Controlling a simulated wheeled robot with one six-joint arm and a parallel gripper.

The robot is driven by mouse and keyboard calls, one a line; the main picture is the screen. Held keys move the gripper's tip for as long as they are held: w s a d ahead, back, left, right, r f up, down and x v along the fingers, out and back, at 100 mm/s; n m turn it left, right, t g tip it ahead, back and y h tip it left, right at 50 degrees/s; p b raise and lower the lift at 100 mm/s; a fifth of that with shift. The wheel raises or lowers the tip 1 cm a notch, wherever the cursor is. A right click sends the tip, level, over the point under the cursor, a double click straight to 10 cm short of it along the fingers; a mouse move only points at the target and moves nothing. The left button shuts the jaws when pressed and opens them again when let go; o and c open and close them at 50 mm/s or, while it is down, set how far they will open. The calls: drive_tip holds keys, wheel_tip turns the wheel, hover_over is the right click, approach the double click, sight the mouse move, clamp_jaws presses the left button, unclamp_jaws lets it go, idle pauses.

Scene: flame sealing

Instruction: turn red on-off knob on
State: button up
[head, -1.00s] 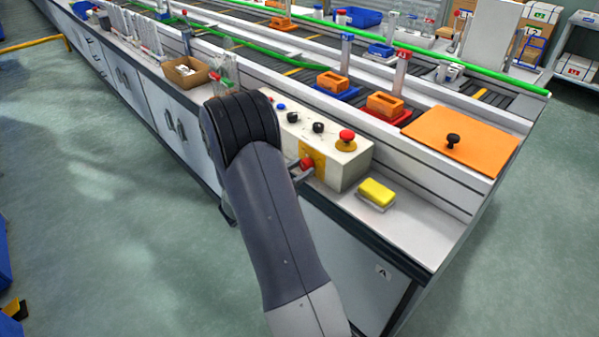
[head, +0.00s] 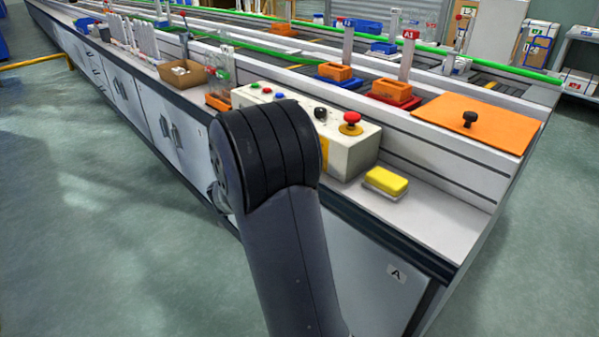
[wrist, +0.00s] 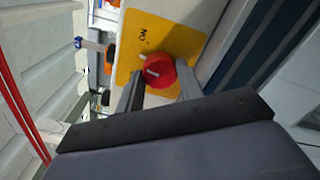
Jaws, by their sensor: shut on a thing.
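In the wrist view the red knob (wrist: 161,74) sits on a yellow plate (wrist: 184,40) on the control box's side. A white mark shows on the knob's face. An "ON" label (wrist: 146,37), upside down here, is printed on the plate, apart from the knob. My gripper (wrist: 159,83) is shut on the knob, one finger on each side. In the head view the white control box (head: 350,160) stands on the bench. My arm hides the knob and gripper there; only a strip of the yellow plate (head: 324,152) shows.
On the box top are a red mushroom button (head: 351,118), a black knob (head: 320,113) and small buttons. A yellow sponge (head: 386,182) lies to the right of the box. A cardboard box (head: 183,75) stands to the left. The floor in front is clear.

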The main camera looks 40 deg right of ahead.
drive_tip(key=m+b, duration=0.7)
drive_tip(key=b, duration=0.2)
drive_tip(key=shift+f, duration=0.15)
idle(0.4)
drive_tip(key=o, duration=1)
drive_tip(key=shift+s+a+p, duration=0.15)
drive_tip(key=shift+a+p, duration=0.25)
drive_tip(key=shift+a, duration=1.4)
drive_tip(key=shift+s+a+p, duration=0.15)
drive_tip(key=shift+a+p, duration=0.3)
drive_tip(key=shift+a, duration=1.35)
drive_tip(key=shift+s+a+p, duration=0.15)
drive_tip(key=shift+a+p, duration=0.25)
drive_tip(key=shift+a, duration=1.4)
drive_tip(key=shift+d, duration=0.1)
